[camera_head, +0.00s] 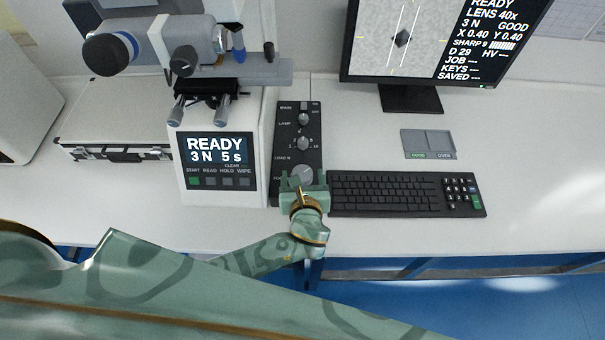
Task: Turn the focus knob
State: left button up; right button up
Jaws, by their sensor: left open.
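The focus knob (303,174) is a round grey knob at the near end of the black control panel (285,135), with its label partly hidden. My left gripper (304,184) is open at this knob, its fingers on the near left and right sides. I cannot tell whether they touch it. The monitor (440,40) shows a grey picture with a dark diamond mark between two white lines, and reads "SHARP 9" with a bar beside it. The tester (215,150) shows "READY 3 N 5 s". My right gripper is not in view.
Smaller lamp and load knobs (303,143) sit farther up the panel. A black keyboard (400,192) lies close to the right of my gripper. A grey two-part tray (428,143) lies behind it. A silver case (115,130) is at left. The table's front edge runs below my wrist.

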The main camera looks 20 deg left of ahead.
pick_arm(q)
jog(key=shift+x, duration=0.9)
jog(key=shift+f, duration=0.1)
jog(key=c, duration=1)
jog(key=shift+a+r+m+h+p, duration=0.1)
jog(key=shift+r+m+h+p, duration=0.25)
jog(key=shift+m+h+p, duration=0.45)
jog(key=shift+f+m+h+p, duration=0.2)
jog(key=shift+m+h+p, duration=0.2)
jog(key=shift+h+p, duration=0.15)
jog(key=shift+f+t, duration=0.1)
jog(key=shift+t, duration=0.2)
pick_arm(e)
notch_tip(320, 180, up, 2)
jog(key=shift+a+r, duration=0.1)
pick_arm(q)
jog(key=o, duration=1)
